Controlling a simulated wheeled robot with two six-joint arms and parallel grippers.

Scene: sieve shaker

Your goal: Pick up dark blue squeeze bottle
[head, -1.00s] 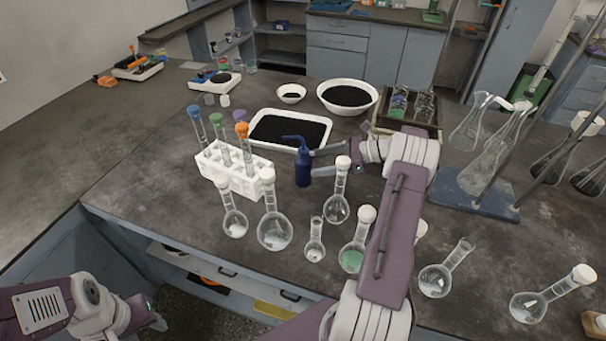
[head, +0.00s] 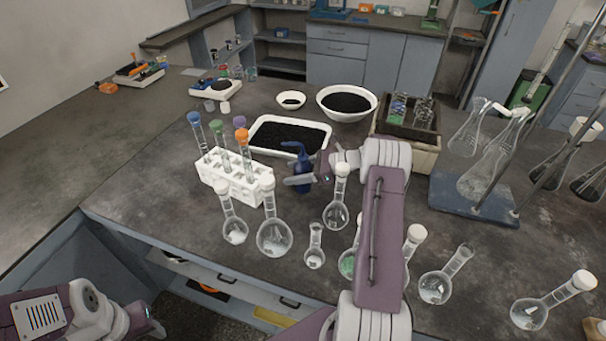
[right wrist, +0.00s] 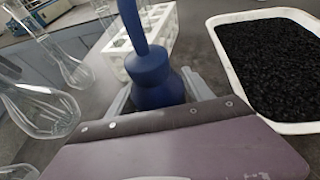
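The dark blue squeeze bottle (head: 305,176) stands upright on the dark bench, just in front of the white tray of black granules. My right gripper (head: 300,178) reaches it from the right, with one finger in front of the bottle and the other hidden behind it. In the right wrist view the bottle (right wrist: 158,82) stands between the two spread fingers (right wrist: 157,88). They look open, and firm contact is not visible. My left arm (head: 85,312) is low at the left, away from the bench top, and its fingertips are not clear.
A white test tube rack (head: 236,184) stands close left of the bottle. Several round flasks, one of them (head: 274,238) with a white cap, stand in front. The white tray (head: 326,146) is behind. A wooden crate (head: 418,156) is at the right rear.

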